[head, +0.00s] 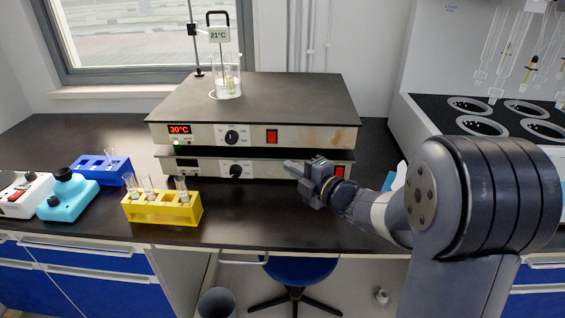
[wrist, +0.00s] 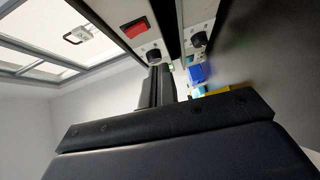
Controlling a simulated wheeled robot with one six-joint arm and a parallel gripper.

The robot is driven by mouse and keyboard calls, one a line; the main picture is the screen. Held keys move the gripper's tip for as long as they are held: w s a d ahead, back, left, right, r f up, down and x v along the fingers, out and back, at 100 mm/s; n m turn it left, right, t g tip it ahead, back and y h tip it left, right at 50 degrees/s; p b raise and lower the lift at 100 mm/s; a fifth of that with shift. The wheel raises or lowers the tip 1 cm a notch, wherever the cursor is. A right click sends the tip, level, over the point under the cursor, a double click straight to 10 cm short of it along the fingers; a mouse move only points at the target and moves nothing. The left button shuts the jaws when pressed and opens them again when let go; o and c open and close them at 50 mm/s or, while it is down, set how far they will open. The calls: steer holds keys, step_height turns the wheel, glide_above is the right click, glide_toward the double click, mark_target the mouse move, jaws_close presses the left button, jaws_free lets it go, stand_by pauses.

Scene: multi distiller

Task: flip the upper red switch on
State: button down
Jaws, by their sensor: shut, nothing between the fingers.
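Two flat heating units are stacked on the dark bench. The upper unit (head: 205,134) has a lit 30°C display, a knob and the upper red switch (head: 271,136). The lower unit (head: 200,168) has a knob and a lower red switch (head: 340,171), partly behind my gripper. My gripper (head: 291,167) is shut and empty, in front of the lower unit's panel, below the upper red switch. In the wrist view, the gripper's dark fingers (wrist: 157,86) lie together, and the upper red switch (wrist: 135,27) shows beyond their tips. Whether the fingers touch a panel cannot be told.
A beaker (head: 228,82) with a thermometer stands on the upper unit. A yellow rack (head: 162,208), a blue rack (head: 103,168) and a cyan device (head: 68,195) stand on the left. Bench space between the yellow rack and my gripper is clear.

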steer(key=v, duration=0.4)
steer(key=shift+f, duration=0.3)
